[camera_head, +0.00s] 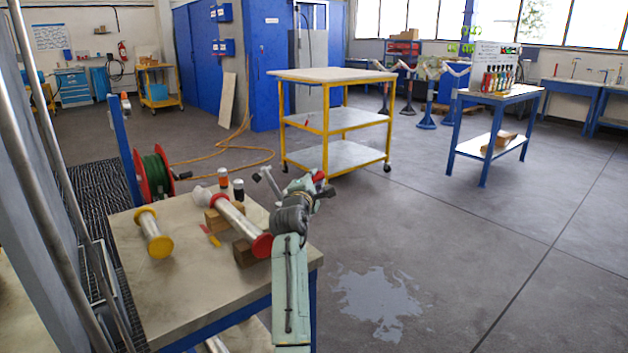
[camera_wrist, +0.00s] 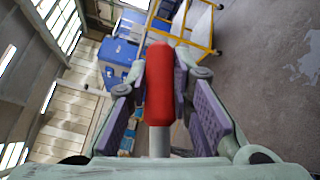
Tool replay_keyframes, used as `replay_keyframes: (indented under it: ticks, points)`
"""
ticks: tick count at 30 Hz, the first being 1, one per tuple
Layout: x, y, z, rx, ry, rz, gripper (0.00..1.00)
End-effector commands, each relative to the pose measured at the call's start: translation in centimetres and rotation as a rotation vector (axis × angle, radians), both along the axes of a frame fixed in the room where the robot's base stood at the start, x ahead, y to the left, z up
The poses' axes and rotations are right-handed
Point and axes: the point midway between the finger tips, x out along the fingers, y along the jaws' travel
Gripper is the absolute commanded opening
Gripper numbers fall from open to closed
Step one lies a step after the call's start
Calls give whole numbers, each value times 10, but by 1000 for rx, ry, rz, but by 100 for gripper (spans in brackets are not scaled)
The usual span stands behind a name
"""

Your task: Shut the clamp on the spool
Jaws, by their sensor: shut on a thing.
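A spool (camera_head: 230,220) with a clear tube and a red flange at its near end lies on wooden blocks on the workbench. A pale, rounded piece sits at its far end; I cannot tell whether this is the clamp. A second spool (camera_head: 152,233) with yellow end flanges lies to its left. My gripper (camera_head: 314,187) is in the air by the bench's right edge, to the right of the spools and apart from them. In the wrist view, my gripper (camera_wrist: 160,66) is shut on a red handle (camera_wrist: 159,95) with a grey shaft running towards the palm.

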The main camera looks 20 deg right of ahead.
Motion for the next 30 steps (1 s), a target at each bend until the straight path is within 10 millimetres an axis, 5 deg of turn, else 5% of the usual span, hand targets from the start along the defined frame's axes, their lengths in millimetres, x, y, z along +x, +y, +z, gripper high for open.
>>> replay_keyframes:
  ticks: [30]
  points:
    - [-1,2,7,-114,-41,-1,0]
